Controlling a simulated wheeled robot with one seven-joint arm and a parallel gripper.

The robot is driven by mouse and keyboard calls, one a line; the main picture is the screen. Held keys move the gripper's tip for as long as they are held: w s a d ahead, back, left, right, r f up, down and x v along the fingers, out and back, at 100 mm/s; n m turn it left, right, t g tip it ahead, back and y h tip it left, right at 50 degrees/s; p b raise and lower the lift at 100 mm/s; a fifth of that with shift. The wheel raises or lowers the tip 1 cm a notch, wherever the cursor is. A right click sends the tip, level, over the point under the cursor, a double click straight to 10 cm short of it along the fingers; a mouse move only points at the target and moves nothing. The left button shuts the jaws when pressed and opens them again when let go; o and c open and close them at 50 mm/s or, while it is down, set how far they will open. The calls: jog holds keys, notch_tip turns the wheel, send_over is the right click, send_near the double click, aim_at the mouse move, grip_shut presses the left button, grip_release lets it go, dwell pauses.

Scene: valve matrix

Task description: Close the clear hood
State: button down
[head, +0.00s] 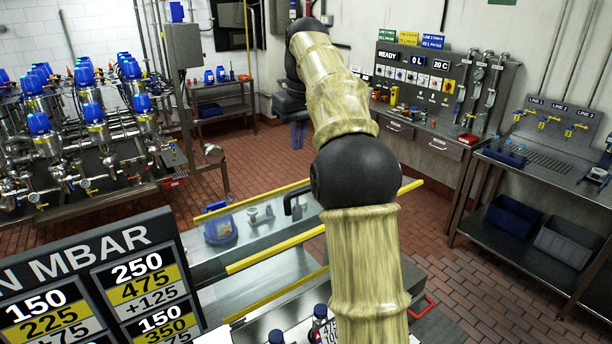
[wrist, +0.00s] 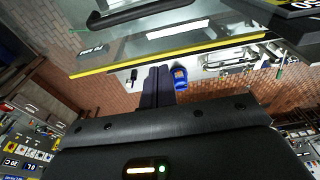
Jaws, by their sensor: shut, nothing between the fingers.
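The clear hood (head: 277,249) is a see-through panel with yellow edge strips, below centre in the head view, partly behind my arm. Its yellow edge (wrist: 190,49) and clear panel cross the upper part of the wrist view, with a black bar handle (wrist: 138,14) near the top. I cannot tell how far the hood stands open. My gripper (wrist: 158,72) shows in the wrist view with its two dark fingers together and nothing between them. The fingertips are just below the yellow edge in the picture; whether they touch it is unclear. My arm hides the gripper in the head view.
A blue object (head: 220,229) and small metal fittings (head: 260,212) show through the hood. A pressure sign (head: 100,280) stands at front left. A valve rack (head: 75,140) is behind it. A control bench (head: 425,135) and side table (head: 545,165) line the right. Brick floor between is clear.

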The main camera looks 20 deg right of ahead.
send_over(308, 201)
jog(key=w, duration=0.4)
jog(key=f, duration=0.6)
jog(key=shift+s+a, duration=0.25)
jog(key=shift+a, duration=0.15)
jog(key=shift+s+f, duration=0.2)
jog(key=shift+s, duration=1.05)
jog(key=shift+s+d+f, duration=0.2)
jog(key=shift+s+f, duration=0.25)
jog(key=shift+s, duration=0.1)
jog(key=shift+d+f, duration=0.1)
